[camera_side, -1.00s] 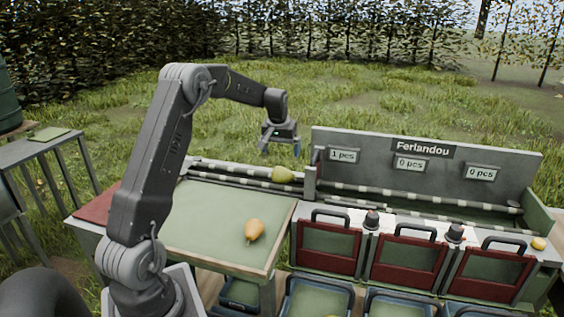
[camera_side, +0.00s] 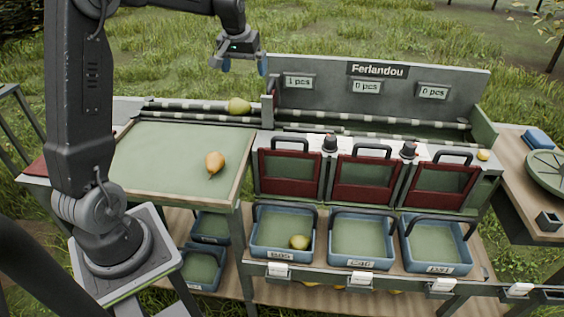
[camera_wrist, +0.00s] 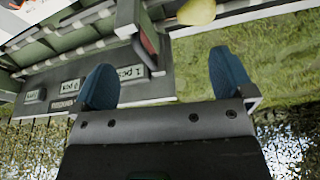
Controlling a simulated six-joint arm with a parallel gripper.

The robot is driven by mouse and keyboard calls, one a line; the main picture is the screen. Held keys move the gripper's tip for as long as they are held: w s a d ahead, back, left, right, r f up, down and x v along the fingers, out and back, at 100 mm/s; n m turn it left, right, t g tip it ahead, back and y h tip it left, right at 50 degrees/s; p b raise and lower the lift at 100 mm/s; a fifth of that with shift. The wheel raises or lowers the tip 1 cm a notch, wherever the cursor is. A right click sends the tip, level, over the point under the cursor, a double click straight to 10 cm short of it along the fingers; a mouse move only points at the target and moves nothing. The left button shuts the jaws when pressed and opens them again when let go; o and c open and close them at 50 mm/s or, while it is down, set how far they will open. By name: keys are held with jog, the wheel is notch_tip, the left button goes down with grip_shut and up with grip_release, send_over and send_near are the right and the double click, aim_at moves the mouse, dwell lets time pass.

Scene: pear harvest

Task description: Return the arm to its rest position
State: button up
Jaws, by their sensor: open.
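My gripper (camera_side: 243,66) is open and empty, held in the air above the back edge of the sorting bench in the side view. In the wrist view its two blue fingertips (camera_wrist: 166,82) stand wide apart with nothing between them. A yellow-green pear (camera_side: 238,106) lies on the conveyor rollers below and apart from the gripper; it also shows at the top of the wrist view (camera_wrist: 196,11). An orange-yellow pear (camera_side: 214,162) lies on the green table top (camera_side: 160,150).
The Ferlandou panel (camera_side: 378,92) with count displays stands right of the gripper. Red-framed gates (camera_side: 290,193) line the bench front. Below are blue crates; the left one (camera_side: 256,215) holds a pear. Open grass lies behind.

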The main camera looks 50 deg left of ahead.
jog(key=s+d+r+m+t, duration=0.15)
jog(key=s+d+r, duration=0.25)
jog(key=d, duration=0.6)
jog(key=s+d+f+m+t+h, duration=0.1)
jog(key=s+d+m, duration=0.5)
jog(key=s+d, duration=1)
jog(key=s, duration=0.3)
jog(key=shift+s+d+f+h, duration=0.25)
jog(key=shift+s+f+h, duration=0.1)
jog(key=shift+h, duration=0.05)
jog(key=shift+t, duration=0.25)
